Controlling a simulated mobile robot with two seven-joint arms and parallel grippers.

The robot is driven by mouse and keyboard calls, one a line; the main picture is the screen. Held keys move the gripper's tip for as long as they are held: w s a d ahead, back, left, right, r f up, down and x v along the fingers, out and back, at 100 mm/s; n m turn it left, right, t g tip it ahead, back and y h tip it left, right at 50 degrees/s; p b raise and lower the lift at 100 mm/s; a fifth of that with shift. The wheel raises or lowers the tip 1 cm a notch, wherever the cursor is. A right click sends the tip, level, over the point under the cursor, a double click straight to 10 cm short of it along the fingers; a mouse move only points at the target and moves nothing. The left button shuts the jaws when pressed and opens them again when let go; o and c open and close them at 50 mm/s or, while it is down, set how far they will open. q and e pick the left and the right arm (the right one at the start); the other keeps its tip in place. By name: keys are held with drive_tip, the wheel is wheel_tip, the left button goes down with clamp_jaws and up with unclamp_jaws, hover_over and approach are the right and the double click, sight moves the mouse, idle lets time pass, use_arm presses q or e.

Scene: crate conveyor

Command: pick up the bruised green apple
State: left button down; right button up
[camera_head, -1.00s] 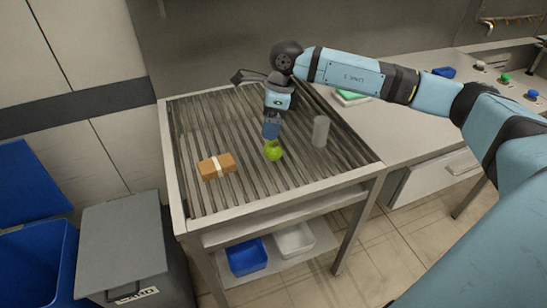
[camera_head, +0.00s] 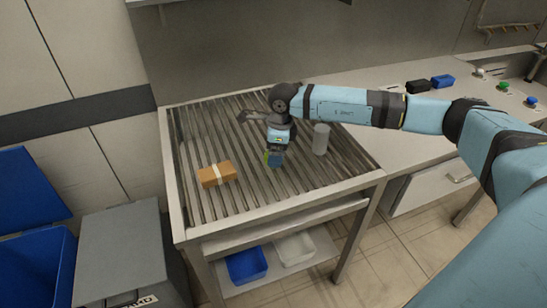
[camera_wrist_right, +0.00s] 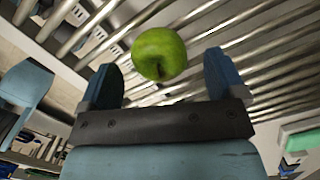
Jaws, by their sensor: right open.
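The green apple (camera_wrist_right: 159,54) shows in the right wrist view, with a dark mark low on the side facing me; I cannot tell whether it is a bruise or the stem hollow. My right gripper (camera_wrist_right: 163,72) is open, its two blue fingers on either side of the apple's lower part in that view, with a gap on each side. My left gripper is out of view.
A brown box with a pale band (camera_head: 216,174) lies left of the gripper on the rollers. A grey cylinder (camera_head: 321,139) stands close on its right. Blue (camera_head: 246,265) and white (camera_head: 295,248) bins sit on the shelf below. The front rollers are clear.

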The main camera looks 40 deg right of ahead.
drive_tip(key=f, duration=0.3)
drive_tip(key=shift+w+a, duration=0.1)
drive_tip(key=shift+a, duration=0.1)
drive_tip(key=c, duration=1)
drive_tip(key=shift+c, duration=0.2)
drive_tip(key=shift+r, duration=0.1)
